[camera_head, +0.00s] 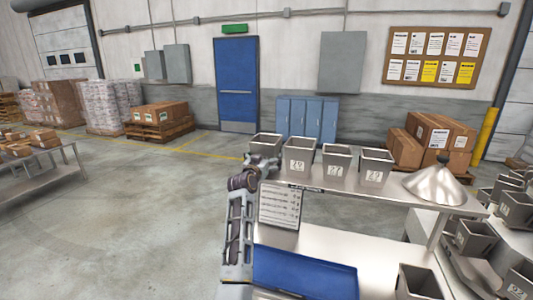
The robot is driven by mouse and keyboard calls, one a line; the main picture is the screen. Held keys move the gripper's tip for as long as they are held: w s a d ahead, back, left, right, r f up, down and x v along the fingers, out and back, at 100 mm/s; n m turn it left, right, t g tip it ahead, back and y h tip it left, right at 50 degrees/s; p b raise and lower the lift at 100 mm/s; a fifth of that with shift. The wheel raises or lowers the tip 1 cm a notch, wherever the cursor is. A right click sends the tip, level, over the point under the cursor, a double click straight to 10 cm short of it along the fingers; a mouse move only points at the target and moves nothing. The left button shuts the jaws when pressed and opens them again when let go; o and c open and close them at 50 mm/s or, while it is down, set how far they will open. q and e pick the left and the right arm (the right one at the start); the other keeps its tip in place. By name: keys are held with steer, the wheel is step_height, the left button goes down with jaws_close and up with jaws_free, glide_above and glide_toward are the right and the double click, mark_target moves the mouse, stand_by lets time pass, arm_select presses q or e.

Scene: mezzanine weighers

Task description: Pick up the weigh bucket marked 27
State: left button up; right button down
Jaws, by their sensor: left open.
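The weigh bucket that seems to be marked 27 (335,160) is a grey, open-topped, tapered bucket, third from the left in a row on a raised metal shelf (405,192). Its small label is hard to read for certain. My left gripper (264,161) is open at the left end of the shelf, in front of the leftmost bucket (266,142) and hiding its lower part. It is left of the bucket marked 27, with another bucket (299,152) between them. My right gripper is out of view.
A fourth bucket (375,165) and a metal cone (435,186) stand further right on the shelf. A paper sheet (280,206) hangs at the shelf's front left. A blue tray (304,276) lies below. Several more buckets (476,238) crowd the right side.

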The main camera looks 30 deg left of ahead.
arm_select(q)
steer(key=shift+c, duration=0.3)
steer(key=c, duration=1.2)
steer(key=shift+r, duration=0.1)
steer(key=shift+r, duration=0.1)
step_height(320, 180, up, 18)
steer(key=b, duration=0.2)
